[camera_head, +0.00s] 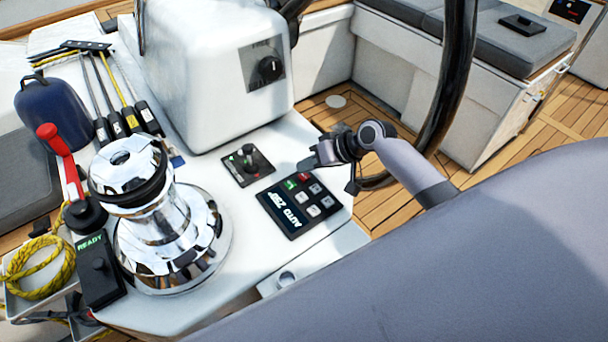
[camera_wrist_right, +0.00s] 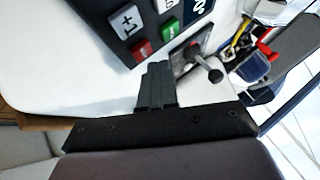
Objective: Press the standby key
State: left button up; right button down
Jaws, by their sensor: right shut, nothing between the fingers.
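The autopilot panel (camera_head: 272,205) is a dark block on the white console with a lit display reading AUTO and a number. It has a green key (camera_head: 290,184), a red key (camera_head: 303,176) and several grey keys (camera_head: 315,188). In the right wrist view the red key (camera_wrist_right: 142,50), green key (camera_wrist_right: 170,28) and a grey "+1" key (camera_wrist_right: 126,20) show. I cannot read which key is standby. My right gripper (camera_head: 308,164) is shut and empty, its tips (camera_wrist_right: 156,70) close by the red key; contact cannot be told. My left gripper is out of view.
A small lever panel (camera_head: 248,164) lies left of the keys. A chrome winch (camera_head: 165,230) and a black READY box (camera_head: 98,270) stand farther left. The white pedestal housing (camera_head: 215,75) rises behind, and the dark wheel rim (camera_head: 453,80) passes behind my arm.

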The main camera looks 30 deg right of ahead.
aim_at(308, 176)
jog(key=shift+f, duration=0.35)
jog(key=shift+f+b, duration=0.4)
jog(key=shift+f, duration=0.1)
dwell(0.5)
dwell(0.3)
jog(key=shift+r+p, duration=0.9)
jog(key=shift+p, duration=0.05)
notch_tip(308, 176, up, 3)
jog(key=p, duration=0.3)
jog(key=shift+r, duration=0.1)
jog(key=shift+r+p, duration=0.45)
jog(key=shift+r, duration=0.5)
